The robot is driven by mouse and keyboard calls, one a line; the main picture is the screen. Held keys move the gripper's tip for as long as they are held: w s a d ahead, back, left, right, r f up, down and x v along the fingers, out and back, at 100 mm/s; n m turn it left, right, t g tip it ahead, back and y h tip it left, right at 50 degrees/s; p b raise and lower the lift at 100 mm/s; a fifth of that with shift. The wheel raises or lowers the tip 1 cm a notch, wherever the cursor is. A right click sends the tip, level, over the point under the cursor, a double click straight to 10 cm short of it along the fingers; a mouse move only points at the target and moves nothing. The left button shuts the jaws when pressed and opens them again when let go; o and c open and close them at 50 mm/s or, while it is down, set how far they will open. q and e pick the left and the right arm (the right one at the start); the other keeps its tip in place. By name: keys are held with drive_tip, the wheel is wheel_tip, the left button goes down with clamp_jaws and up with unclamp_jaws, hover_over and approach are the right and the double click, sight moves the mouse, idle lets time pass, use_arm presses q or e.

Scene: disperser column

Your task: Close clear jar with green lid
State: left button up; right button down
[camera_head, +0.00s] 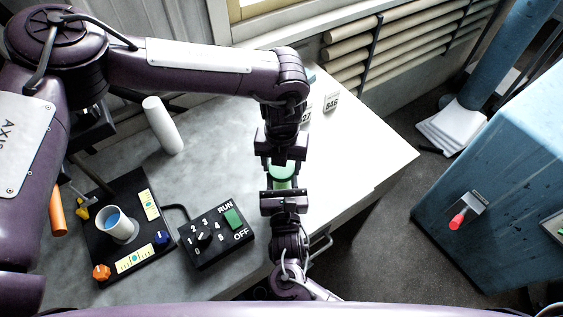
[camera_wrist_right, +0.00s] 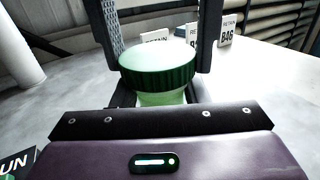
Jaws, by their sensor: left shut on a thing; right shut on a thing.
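The green lid (camera_head: 282,169) sits directly over the clear jar (camera_head: 283,184) between my two grippers, near the table's right part. In the right wrist view the ribbed lid (camera_wrist_right: 158,66) looks level over the pale green-tinted jar (camera_wrist_right: 161,98). I cannot tell whether it is fully seated. My left gripper (camera_head: 282,160) is shut on the lid; dark fingers flank it in the wrist view. My right gripper (camera_head: 284,193) comes from the front and is shut on the jar below the lid. The fingers hide part of the jar.
A black control box (camera_head: 216,237) with a green switch and a black plate carrying a white cup (camera_head: 118,225) stand left. A white cylinder (camera_head: 163,126) stands behind them. Small labelled white cards (camera_head: 331,101) stand at the back. The table right of the jar is clear.

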use_arm(q)
drive_tip(key=m, duration=0.3)
drive_tip(key=o, duration=1.1)
drive_tip(key=shift+r, duration=2.3)
drive_tip(key=shift+c, duration=0.6)
